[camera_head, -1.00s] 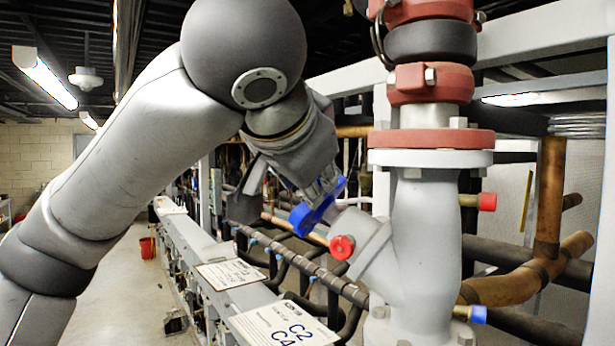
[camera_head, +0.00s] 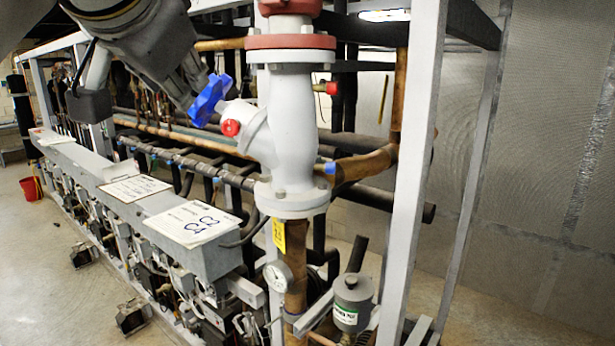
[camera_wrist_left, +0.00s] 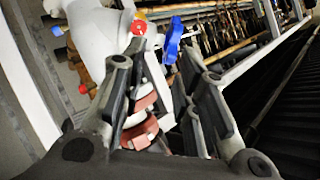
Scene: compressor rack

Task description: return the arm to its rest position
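My left arm comes in from the upper left of the head view. Its gripper (camera_head: 190,88) is at the upper left of the blue handwheel (camera_head: 209,99), close to it; the overlap hides any gap. In the left wrist view the gripper (camera_wrist_left: 163,58) has its fingers spread with nothing held between them. The blue handwheel (camera_wrist_left: 173,40) shows beyond the fingertips there. The handwheel sits on the angled neck of a grey valve body (camera_head: 290,130), beside a red cap (camera_head: 230,128). My right gripper is in neither view.
A grey frame post (camera_head: 412,170) stands right of the valve. Copper and dark pipes run behind it. A ledge with labelled cards (camera_head: 192,223) runs along the rack. A red bucket (camera_head: 31,188) stands on the floor at left, where there is free room.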

